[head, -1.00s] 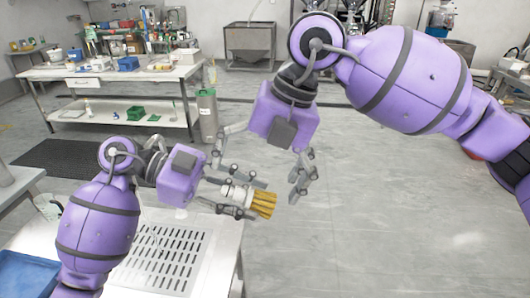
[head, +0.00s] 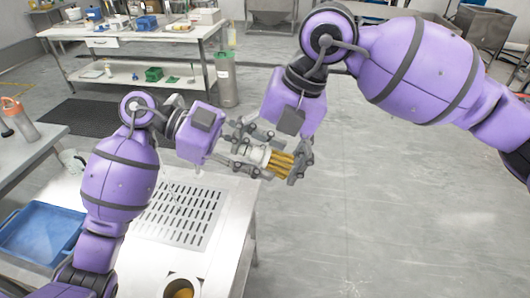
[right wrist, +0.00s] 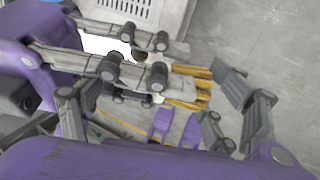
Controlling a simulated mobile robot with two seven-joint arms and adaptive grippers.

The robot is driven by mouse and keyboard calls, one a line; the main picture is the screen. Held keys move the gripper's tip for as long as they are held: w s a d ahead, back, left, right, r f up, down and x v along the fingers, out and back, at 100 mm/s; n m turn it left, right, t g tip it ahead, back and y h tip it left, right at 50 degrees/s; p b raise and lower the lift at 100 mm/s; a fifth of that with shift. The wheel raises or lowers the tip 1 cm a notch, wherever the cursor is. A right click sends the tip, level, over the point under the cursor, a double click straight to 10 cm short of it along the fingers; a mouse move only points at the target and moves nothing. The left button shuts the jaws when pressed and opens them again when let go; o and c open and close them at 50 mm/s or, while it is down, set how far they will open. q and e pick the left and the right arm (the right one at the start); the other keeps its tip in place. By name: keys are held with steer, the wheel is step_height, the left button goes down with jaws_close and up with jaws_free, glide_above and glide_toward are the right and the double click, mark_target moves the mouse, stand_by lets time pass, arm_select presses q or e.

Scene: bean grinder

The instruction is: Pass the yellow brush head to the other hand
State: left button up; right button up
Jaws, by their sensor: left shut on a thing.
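The yellow brush head (head: 282,163) has a pale base and yellow bristles pointing right. My left gripper (head: 259,156) is shut on its base and holds it above the floor, right of the near table. My right gripper (head: 280,148) reaches down from above, its fingers spread around the brush head. In the right wrist view the bristles (right wrist: 190,103) lie between the right gripper's fingers, with a gap to the right-hand finger pad. The left gripper's fingers partly hide the base there.
The near table (head: 232,215) has a slotted plate (head: 180,215). A round container (head: 181,288) with something yellow inside stands at its front. A blue tray (head: 42,232) is at the left. Open floor (head: 400,220) lies to the right.

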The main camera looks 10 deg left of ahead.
arm_select(q)
steer(key=o, duration=1.2)
steer(key=shift+d, duration=0.15)
steer(key=v, duration=1.2)
